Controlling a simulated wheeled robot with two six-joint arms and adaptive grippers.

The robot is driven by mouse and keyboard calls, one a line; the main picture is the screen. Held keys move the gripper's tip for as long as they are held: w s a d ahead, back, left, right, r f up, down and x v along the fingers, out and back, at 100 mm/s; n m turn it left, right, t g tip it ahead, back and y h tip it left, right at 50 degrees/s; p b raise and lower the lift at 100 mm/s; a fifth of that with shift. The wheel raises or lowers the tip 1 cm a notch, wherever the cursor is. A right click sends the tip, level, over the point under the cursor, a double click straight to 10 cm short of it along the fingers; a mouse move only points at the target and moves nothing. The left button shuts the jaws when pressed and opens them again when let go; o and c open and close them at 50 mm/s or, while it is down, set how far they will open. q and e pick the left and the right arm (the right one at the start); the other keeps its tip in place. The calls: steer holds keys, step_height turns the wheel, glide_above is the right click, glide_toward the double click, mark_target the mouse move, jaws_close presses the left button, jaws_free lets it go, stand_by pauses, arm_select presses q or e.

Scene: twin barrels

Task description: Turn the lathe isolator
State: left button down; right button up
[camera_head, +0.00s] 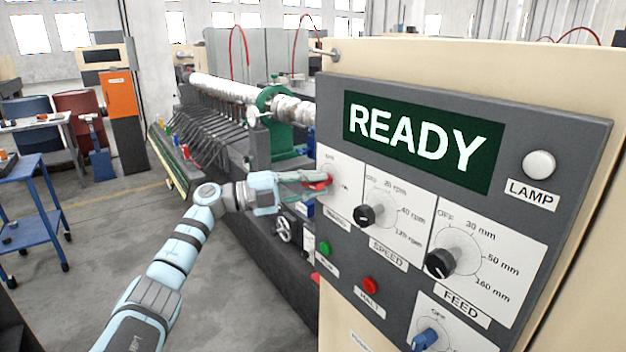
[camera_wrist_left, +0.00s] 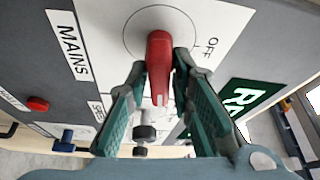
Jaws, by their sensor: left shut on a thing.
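The lathe isolator is a red handle (camera_head: 318,184) on a white plate at the left edge of the lathe's control panel (camera_head: 400,255). In the left wrist view the red handle (camera_wrist_left: 159,62) stands out from a round dial, with MAINS on one side and OFF on the other. My left gripper (camera_head: 316,180) is at the handle. In the left wrist view its green fingers (camera_wrist_left: 158,80) lie on both sides of the handle, shut on it. The fingers hide part of the handle in the head view. My right gripper is not in view.
The panel's display (camera_head: 422,143) reads READY. Beside the isolator are the SPEED knob (camera_head: 364,215) and FEED knob (camera_head: 439,263). Below are a green button (camera_head: 324,248), a red button (camera_head: 370,285) and a blue knob (camera_head: 425,338). A blue cart (camera_head: 30,200) stands far left; floor between is clear.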

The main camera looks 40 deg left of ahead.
arm_select(q)
steer(key=shift+f+m+g, duration=0.1)
steer(key=shift+m+g, duration=0.2)
steer(key=shift+m, duration=0.6)
steer(key=shift+y, duration=0.3)
steer(key=c, duration=1.6)
jaws_free()
steer(key=v, duration=1.2)
steer(key=shift+w, duration=0.1)
